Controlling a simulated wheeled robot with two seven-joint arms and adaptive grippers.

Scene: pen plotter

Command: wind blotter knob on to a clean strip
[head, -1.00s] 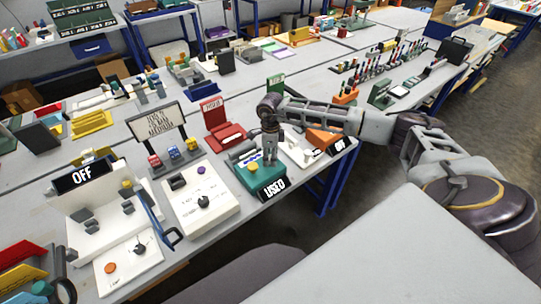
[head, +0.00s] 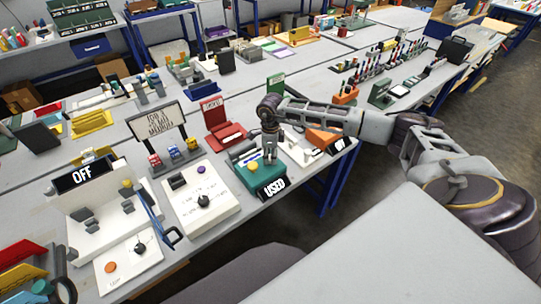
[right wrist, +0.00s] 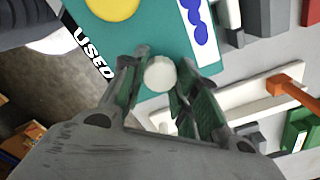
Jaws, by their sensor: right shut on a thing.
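The blotter is a teal-green box (head: 262,182) at the table's front edge, with a black sign (head: 273,188) reading USED on its front. It also shows in the right wrist view (right wrist: 148,30), with a white strip (right wrist: 199,32) carrying blue blots and a large yellow disc (right wrist: 113,6) on its top. A round white knob (right wrist: 160,74) stands at its edge. My right gripper (head: 270,157) is over the blotter, and its fingers (right wrist: 160,84) are shut on the knob, one on each side. My left gripper is out of view.
Left of the blotter is a white panel (head: 202,207) with a dark dial and a purple button. A red stand (head: 226,135) is behind it, and an orange wedge (head: 322,138) with a black sign is to the right. A white and orange piece (right wrist: 262,100) lies near my fingers.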

